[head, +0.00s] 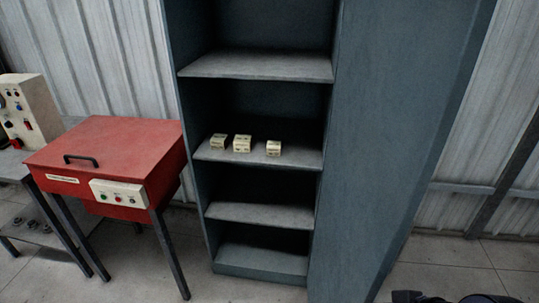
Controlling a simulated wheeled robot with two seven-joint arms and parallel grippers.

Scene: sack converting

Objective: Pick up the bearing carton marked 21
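Three small cream cartons stand in a row on one middle shelf (300,158) of a tall blue-grey cabinet: a left carton (218,141), a middle carton (242,143) and a right carton (273,148). They carry dark markings that are too small to read, so I cannot tell which one is marked 21. The left and middle cartons are close together, and a wider gap separates the right one.
The cabinet's other shelves, such as the upper shelf (260,67), are empty. A red machine (110,150) on dark legs stands left of the cabinet, with a control box (20,112) beyond it. Open floor (455,265) shows at the right.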

